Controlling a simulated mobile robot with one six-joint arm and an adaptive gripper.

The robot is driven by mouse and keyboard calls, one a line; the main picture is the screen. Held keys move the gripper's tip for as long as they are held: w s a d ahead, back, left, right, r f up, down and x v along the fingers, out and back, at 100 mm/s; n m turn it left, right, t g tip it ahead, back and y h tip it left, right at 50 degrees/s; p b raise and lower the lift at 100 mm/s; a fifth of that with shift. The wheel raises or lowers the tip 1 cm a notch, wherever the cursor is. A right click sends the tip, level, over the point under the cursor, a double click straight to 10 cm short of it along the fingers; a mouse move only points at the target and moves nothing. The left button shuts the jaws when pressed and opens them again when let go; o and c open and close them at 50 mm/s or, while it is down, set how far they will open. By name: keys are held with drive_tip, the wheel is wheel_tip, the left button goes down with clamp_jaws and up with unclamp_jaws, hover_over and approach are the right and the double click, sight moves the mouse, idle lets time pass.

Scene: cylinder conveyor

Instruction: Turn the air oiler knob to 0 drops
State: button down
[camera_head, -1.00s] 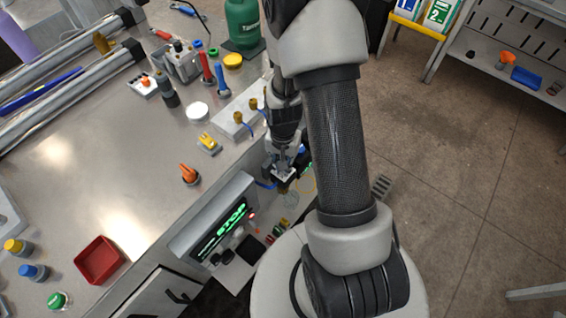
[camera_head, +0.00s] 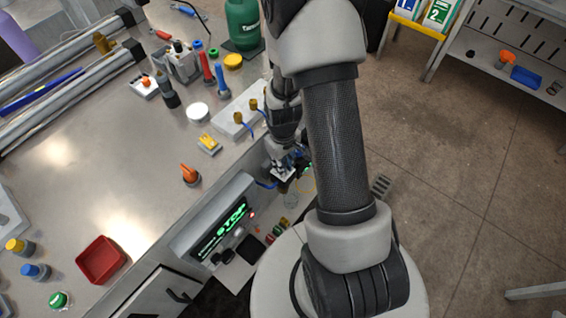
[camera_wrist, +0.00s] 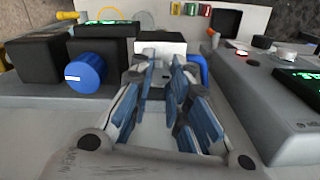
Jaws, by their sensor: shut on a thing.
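My gripper (camera_wrist: 160,62) fills the middle of the wrist view, its fingers closed together at the front of a pale block (camera_wrist: 160,43) with a dark top. What it grips is hidden between the fingertips; from its place it appears to be the air oiler knob. A separate blue knob (camera_wrist: 88,69) with a white mark sits on a black box left of the fingers, not held. In the head view my gripper (camera_head: 283,172) is small, beside the table's edge, and its fingertips are hard to make out.
A blue part (camera_wrist: 204,70) is close right of the fingers. A grey panel with buttons (camera_wrist: 262,100) is farther right. The metal table (camera_head: 100,180) carries several loose parts and a red tray (camera_head: 101,261).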

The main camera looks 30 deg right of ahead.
drive_tip(key=n, duration=0.5)
drive_tip(key=shift+w, duration=0.1)
drive_tip(key=shift+n, duration=0.3)
idle(0.4)
drive_tip(key=c, duration=1.5)
unclamp_jaws()
wheel_tip(320, 180, up, 12)
